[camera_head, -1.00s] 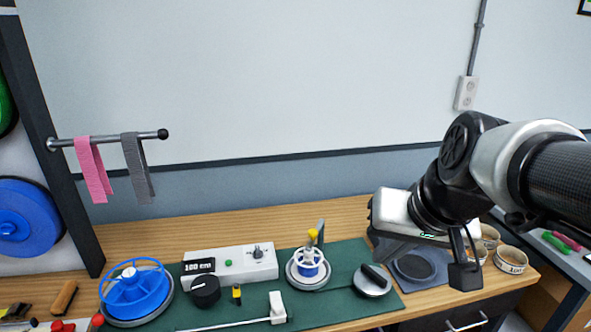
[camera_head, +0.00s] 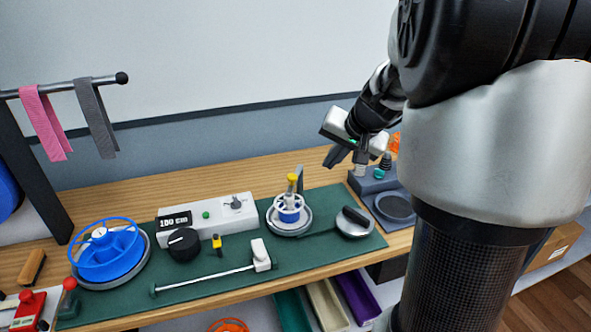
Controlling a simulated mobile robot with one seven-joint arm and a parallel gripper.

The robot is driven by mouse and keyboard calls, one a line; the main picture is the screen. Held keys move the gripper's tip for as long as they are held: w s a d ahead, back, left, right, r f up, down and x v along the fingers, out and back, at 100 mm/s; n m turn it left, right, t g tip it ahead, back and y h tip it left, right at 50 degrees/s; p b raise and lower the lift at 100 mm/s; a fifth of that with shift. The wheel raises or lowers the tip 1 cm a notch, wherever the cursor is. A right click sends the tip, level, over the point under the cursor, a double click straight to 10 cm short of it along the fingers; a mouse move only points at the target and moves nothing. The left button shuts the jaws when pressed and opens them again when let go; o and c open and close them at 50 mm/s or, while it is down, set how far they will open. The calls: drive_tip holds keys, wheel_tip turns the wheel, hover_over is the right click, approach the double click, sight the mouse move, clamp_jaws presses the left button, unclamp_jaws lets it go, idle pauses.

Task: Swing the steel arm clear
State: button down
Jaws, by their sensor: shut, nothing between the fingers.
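The steel arm (camera_head: 66,86) is a thin metal bar that sticks out from a dark post at the left and ends in a black ball (camera_head: 122,78). A pink strap (camera_head: 45,124) and a grey strap (camera_head: 96,118) hang over it, side by side. My gripper (camera_head: 347,160) is shut and empty, pointing down over the back right of the bench. It is well to the right of the steel arm, with a wide gap of open air between them. The steel arm's left end is cut off by the frame.
The wooden bench (camera_head: 120,184) carries a green mat (camera_head: 210,286) with a blue handwheel (camera_head: 107,252), a white control box (camera_head: 207,217) and a valve. A dark tray (camera_head: 394,207) stands at the right. Coloured bins sit below. My arm hides the right side.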

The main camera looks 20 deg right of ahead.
sight(294, 175)
drive_tip(key=w+a+f, duration=0.1)
drive_tip(key=w+f, duration=0.1)
drive_tip(key=f, duration=0.1)
drive_tip(key=w+a+f, duration=0.1)
drive_tip(key=w+f, duration=0.2)
drive_tip(key=w+a+f, duration=0.2)
drive_tip(key=w+f, duration=0.1)
drive_tip(key=shift+w, duration=0.1)
drive_tip(key=shift+a, duration=0.1)
idle(0.4)
